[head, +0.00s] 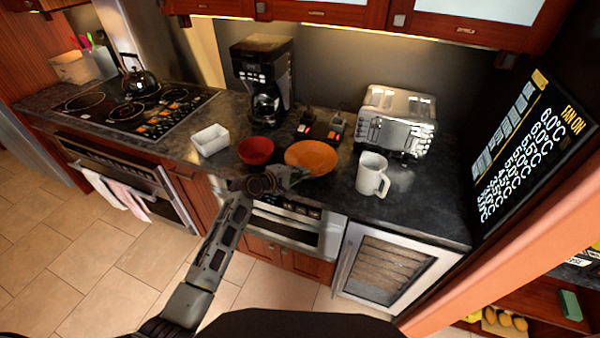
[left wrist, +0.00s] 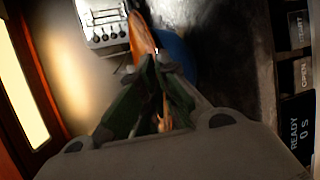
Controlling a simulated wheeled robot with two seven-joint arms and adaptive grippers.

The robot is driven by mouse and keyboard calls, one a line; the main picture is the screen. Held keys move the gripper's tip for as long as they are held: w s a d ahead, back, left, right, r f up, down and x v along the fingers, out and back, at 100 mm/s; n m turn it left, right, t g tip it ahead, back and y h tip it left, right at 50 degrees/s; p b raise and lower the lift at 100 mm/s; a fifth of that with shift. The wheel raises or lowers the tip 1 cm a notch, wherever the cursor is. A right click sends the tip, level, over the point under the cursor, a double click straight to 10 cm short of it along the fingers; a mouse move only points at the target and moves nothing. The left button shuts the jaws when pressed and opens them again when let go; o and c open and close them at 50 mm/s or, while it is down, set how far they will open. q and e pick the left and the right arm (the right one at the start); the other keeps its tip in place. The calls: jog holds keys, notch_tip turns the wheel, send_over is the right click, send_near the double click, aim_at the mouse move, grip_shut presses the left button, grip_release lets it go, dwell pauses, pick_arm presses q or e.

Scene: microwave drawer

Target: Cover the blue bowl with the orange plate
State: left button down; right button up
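The orange plate (head: 312,156) is over the counter, right of the red bowl. My left gripper (head: 290,177) is at its near edge. In the left wrist view the plate (left wrist: 140,38) appears nearly edge-on between the fingertips of my left gripper (left wrist: 158,66), which look closed on its rim. The blue bowl (left wrist: 178,52) shows partly in that view, beside the plate and partly behind a finger. In the head view the bowl is hidden, apparently by the plate. I cannot tell whether plate and bowl touch. My right gripper is not in view.
A red bowl (head: 256,150) and a white dish (head: 210,140) stand to the left, a white mug (head: 372,175) to the right. A toaster (head: 397,122) and coffee maker (head: 262,80) stand behind. The counter's front edge (head: 400,232) is close.

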pick_arm(q)
jog(key=c, duration=1.6)
grip_release()
jog(key=shift+o, duration=0.2)
jog(key=shift+f, duration=0.15)
jog(key=shift+s+a, duration=0.1)
jog(key=shift+a, duration=0.05)
jog(key=v, duration=1.1)
jog(key=shift+s+a+r, duration=0.15)
jog(key=shift+s+r, duration=0.05)
jog(key=shift+r, duration=0.15)
